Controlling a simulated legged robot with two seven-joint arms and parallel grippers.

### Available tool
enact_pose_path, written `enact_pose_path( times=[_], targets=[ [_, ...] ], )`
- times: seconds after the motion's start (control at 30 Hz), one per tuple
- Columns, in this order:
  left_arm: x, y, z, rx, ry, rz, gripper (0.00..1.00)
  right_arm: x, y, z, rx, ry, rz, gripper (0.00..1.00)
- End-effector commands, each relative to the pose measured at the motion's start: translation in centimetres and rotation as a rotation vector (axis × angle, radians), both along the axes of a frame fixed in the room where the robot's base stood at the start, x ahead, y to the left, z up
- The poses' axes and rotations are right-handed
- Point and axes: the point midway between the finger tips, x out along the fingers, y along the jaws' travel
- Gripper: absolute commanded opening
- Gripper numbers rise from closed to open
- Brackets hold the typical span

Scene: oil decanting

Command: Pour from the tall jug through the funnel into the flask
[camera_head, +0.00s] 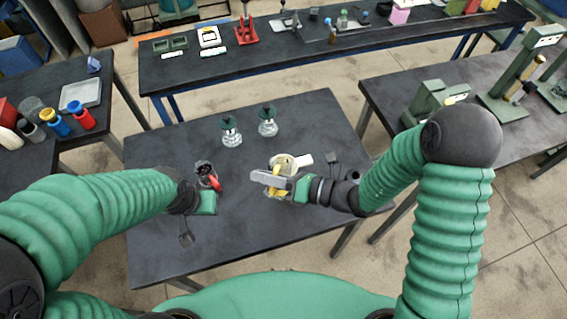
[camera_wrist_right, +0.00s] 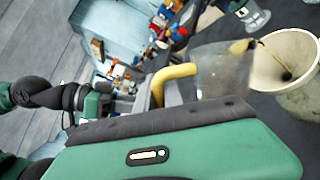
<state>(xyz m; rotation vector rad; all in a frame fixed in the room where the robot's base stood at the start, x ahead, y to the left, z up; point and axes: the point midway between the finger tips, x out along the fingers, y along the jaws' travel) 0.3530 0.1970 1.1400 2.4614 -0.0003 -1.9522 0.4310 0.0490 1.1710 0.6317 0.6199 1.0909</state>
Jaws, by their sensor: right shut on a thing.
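My right gripper (camera_head: 284,186) is shut on the yellow handle of the tall jug (camera_head: 268,178). In the right wrist view the jug (camera_wrist_right: 222,70) is clear and grey, tilted, with its mouth beside the cream funnel (camera_wrist_right: 283,58). A thin amber streak (camera_wrist_right: 265,46) runs from the jug's rim into the funnel. The funnel (camera_head: 291,160) is partly hidden by the jug in the head view. A clear vessel, seemingly the flask (camera_wrist_right: 302,101), shows under the funnel. My left gripper (camera_head: 209,186) is beside a dark vessel with a red handle (camera_head: 206,170); its jaws are unclear.
Two glass bottles with green tops (camera_head: 231,132) (camera_head: 268,122) stand farther back on the dark table (camera_head: 165,150). Small dark items (camera_head: 333,160) lie right of the funnel. Other benches with gear stand behind and at both sides.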

Motion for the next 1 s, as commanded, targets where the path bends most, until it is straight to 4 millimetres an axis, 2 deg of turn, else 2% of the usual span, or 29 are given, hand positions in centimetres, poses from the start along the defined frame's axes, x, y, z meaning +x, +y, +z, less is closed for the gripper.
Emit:
enact_pose_path(
  times=[1.0],
  targets=[
    [0.0, 0.0, 1.6, 0.0, 0.0, 0.0, 0.36, 0.3, -0.1, 1.0, 0.019, 0.086, 0.001, 0.0]
  ],
)
